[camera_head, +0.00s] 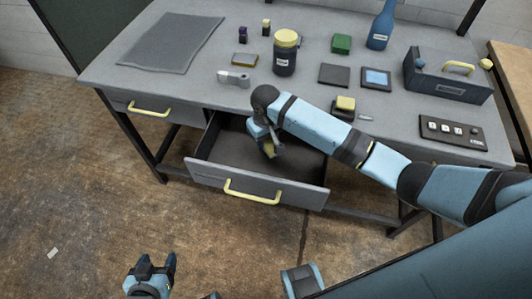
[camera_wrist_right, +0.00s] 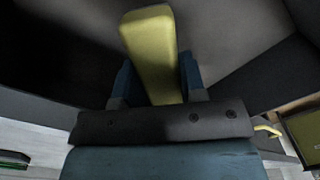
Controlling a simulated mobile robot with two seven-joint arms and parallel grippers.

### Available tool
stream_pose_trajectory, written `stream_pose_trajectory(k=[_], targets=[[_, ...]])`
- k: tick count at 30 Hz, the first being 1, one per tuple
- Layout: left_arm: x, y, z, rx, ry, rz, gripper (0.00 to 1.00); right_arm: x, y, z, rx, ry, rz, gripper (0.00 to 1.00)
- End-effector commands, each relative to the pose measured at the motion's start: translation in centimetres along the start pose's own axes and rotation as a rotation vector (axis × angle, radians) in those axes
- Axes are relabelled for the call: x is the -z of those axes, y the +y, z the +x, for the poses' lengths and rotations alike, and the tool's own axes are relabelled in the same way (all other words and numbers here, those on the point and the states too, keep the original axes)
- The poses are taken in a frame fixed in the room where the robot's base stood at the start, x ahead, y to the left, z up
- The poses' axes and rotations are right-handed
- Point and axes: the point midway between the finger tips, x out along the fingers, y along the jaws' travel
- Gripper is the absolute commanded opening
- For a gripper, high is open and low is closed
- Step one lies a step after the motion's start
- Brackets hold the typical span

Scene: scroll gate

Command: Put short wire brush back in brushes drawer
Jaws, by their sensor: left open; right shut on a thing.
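The short wire brush shows as a yellow block-like piece (camera_head: 269,151), seen large in the right wrist view (camera_wrist_right: 151,50). Its bristles are hidden. My right gripper (camera_head: 266,146) is shut on it and points down inside an open drawer (camera_head: 211,174); the wrist view shows the blue fingers on both sides of the yellow piece. I cannot tell whether the brush touches the drawer floor. The drawer is pulled out from the grey desk and looks otherwise empty. My left gripper (camera_head: 154,268) is open and empty, low in front of the desk.
A second, closed drawer with a yellow handle (camera_head: 149,109) is at left. The desktop holds a grey mat (camera_head: 172,43), a yellow-lidded jar (camera_head: 285,55), a blue bottle (camera_head: 381,27), a toolbox (camera_head: 447,80) and a button panel (camera_head: 452,131). My right arm crosses the desk's front edge.

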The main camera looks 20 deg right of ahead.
Motion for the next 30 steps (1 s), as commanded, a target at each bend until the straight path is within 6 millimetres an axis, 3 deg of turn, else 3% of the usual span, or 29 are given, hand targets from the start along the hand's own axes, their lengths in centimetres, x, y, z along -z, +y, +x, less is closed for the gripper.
stream_pose_trajectory(k=[3, 11, 18, 30], targets=[[-0.2, -0.1, 0.2, 0.001, -0.002, -0.003, 0.64, -0.1, 0.0, 2.3, 0.000, -0.002, -0.001, 0.16], [0.0, 0.0, 0.3, 0.000, 0.000, -0.007, 0.64, 0.0, -0.1, 4.3, 0.000, 0.000, 0.000, 0.16], [-0.3, 0.0, 0.5, -0.001, -0.002, -0.012, 0.64, 0.0, -0.1, 7.6, 0.000, 0.000, 0.000, 0.16], [-0.1, 0.1, 0.5, -0.002, 0.000, -0.012, 0.64, 0.0, -0.1, 8.0, 0.000, 0.000, 0.000, 0.16]])
